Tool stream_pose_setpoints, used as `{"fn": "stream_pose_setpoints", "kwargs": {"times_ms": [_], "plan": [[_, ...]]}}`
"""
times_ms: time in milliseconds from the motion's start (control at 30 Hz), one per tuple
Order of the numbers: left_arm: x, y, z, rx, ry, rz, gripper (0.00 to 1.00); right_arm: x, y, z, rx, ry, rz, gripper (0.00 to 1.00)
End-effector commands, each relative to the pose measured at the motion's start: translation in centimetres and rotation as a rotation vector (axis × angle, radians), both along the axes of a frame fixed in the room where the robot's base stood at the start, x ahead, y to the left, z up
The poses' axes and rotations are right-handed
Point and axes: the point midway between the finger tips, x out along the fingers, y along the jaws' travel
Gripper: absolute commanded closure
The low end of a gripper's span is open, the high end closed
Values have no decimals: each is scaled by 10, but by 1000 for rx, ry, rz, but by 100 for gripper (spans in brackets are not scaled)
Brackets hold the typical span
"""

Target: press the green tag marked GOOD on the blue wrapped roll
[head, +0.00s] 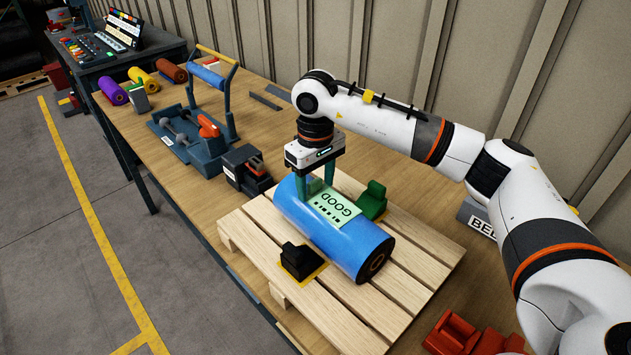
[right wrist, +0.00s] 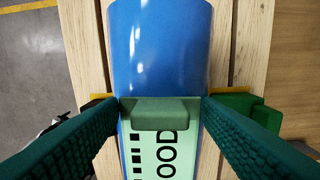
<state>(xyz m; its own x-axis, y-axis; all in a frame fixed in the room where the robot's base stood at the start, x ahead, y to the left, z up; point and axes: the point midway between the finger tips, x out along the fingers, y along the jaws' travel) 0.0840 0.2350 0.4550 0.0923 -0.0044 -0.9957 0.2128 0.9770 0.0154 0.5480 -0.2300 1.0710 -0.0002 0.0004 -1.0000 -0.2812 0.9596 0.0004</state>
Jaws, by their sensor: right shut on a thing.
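The blue wrapped roll (head: 362,243) lies on its side on a wooden pallet (head: 425,277). The green tag (head: 338,209) marked GOOD lies along the top of the roll. In the right wrist view the tag (right wrist: 165,150) has a darker green raised block at one end, and the roll (right wrist: 160,45) runs beneath it. My right gripper (head: 316,187) points down over the roll and is shut on the tag's block, with one finger on each side. The tag appears to rest against the roll; exact contact is hard to tell. My left gripper is not in view.
A black chock (head: 298,261) and a green chock (head: 373,200) flank the roll. A blue-grey tool stand (head: 190,135) and small coloured rolls (head: 143,79) stand farther left on the bench.

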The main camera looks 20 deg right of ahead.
Motion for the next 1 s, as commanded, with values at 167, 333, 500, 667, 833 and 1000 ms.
{"fn": "stream_pose_setpoints", "kwargs": {"times_ms": [167,333,500,667,833,1000], "plan": [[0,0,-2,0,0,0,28,-2,0,-5,-3,12,1,63],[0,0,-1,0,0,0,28,-2,0,-4,-3,12,1,40],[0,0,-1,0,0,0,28,-1,0,-3,-2,8,1,17],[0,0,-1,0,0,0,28,-1,0,-1,-1,4,0,17],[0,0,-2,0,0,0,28,0,0,3,0,1,0,17],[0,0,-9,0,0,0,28,1,0,28,0,-3,0,17]]}}
